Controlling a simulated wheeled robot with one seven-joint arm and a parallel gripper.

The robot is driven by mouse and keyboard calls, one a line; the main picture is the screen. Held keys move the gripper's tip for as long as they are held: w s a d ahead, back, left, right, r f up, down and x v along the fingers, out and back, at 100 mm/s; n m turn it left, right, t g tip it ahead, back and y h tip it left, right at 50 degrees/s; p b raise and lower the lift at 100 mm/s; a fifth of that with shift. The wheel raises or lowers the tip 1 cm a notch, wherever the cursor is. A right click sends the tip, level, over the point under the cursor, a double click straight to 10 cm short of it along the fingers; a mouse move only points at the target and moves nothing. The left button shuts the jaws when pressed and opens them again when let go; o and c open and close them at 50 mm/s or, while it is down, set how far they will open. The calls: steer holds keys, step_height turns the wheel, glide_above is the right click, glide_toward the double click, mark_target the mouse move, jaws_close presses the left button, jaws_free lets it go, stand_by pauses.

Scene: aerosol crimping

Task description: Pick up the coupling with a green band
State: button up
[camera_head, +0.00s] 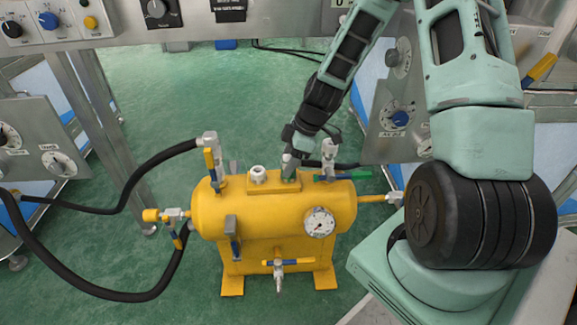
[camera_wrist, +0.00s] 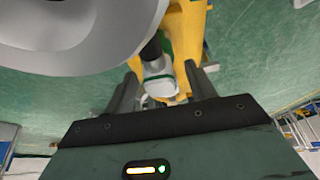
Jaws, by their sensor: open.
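In the head view my gripper (camera_head: 296,150) is low over the top of the yellow tank (camera_head: 275,212). There the gripper and fittings crowd together, and the green band is not clear.
A valve with a green handle (camera_head: 334,178) stands close to the right of my gripper. Another valve (camera_head: 210,160) and a white fitting (camera_head: 258,173) are to its left. A gauge (camera_head: 319,222) is on the tank front. Black hoses (camera_head: 145,180) loop at left; green floor (camera_head: 180,90) lies behind.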

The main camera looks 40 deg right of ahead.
steer(key=shift+r, duration=0.1)
jaws_close()
